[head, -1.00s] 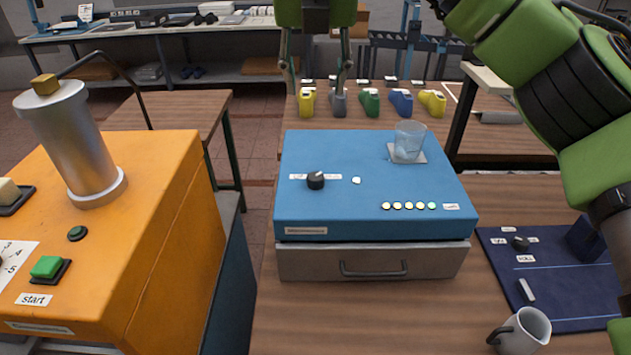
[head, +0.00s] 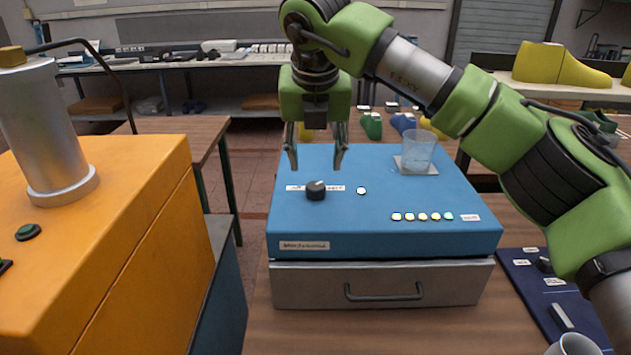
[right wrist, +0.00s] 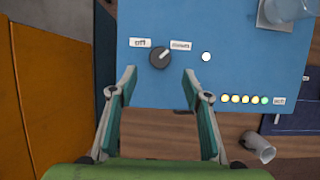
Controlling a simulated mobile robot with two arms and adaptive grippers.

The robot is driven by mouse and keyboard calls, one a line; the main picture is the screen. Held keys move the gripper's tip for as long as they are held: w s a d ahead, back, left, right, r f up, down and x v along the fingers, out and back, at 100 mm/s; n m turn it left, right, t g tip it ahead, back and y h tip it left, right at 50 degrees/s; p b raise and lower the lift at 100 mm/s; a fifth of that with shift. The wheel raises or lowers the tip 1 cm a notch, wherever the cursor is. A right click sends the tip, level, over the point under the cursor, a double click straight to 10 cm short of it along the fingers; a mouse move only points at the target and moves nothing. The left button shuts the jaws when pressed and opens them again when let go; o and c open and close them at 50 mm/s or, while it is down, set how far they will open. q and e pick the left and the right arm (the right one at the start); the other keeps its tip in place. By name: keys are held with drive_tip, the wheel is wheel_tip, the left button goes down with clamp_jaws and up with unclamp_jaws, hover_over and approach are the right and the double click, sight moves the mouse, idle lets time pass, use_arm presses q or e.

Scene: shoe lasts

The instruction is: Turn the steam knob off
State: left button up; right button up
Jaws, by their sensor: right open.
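The steam knob (head: 316,190) is a round black knob with a pale pointer line, on top of the blue machine box (head: 400,240). In the right wrist view the knob (right wrist: 160,57) sits between an "off" label (right wrist: 140,42) on its left and a "steam" label (right wrist: 180,45) on its right. Its pointer is turned toward the steam label. My right gripper (head: 316,165) is open and empty, pointing down above the box, just behind and above the knob in the head view. In the right wrist view its fingers (right wrist: 160,80) are spread on either side, below the knob. My left gripper is not in view.
A white indicator (head: 361,191) and a row of lit buttons (head: 422,216) lie right of the knob. A glass (head: 418,152) stands at the box's back right. An orange machine (head: 150,220) stands left. A grey drawer (head: 330,290) is under the box.

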sight(315, 186)
drive_tip(key=p+x, duration=0.1)
drive_tip(key=x, duration=0.7)
drive_tip(key=shift+w, duration=0.1)
drive_tip(key=shift+c, duration=0.3)
drive_tip(key=c, duration=1)
